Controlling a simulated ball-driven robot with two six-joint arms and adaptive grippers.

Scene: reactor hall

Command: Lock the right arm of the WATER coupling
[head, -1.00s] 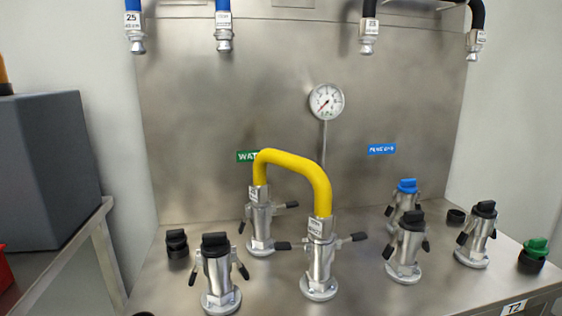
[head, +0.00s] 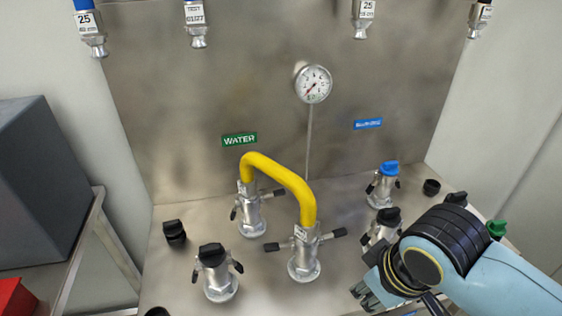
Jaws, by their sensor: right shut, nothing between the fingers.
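The yellow hose (head: 285,178) bridges two metal couplings under the green WATER label (head: 239,140). The front coupling (head: 304,260) has its two black-tipped arms out to the sides, its right arm (head: 333,234) pointing right and slightly up. The rear coupling (head: 250,215) has an arm out to the right (head: 272,194) and one hanging at its left. My right gripper (head: 368,297) is at the lower right, shut and empty, right of the front coupling and apart from it. My left gripper is out of view.
A capped coupling (head: 217,277) stands front left, beside a loose black cap (head: 174,233). A blue-capped coupling (head: 383,186) and a black-capped one (head: 383,226) stand at the right, the latter partly behind my arm. A gauge (head: 313,84) and hanging hose ends (head: 197,35) are above.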

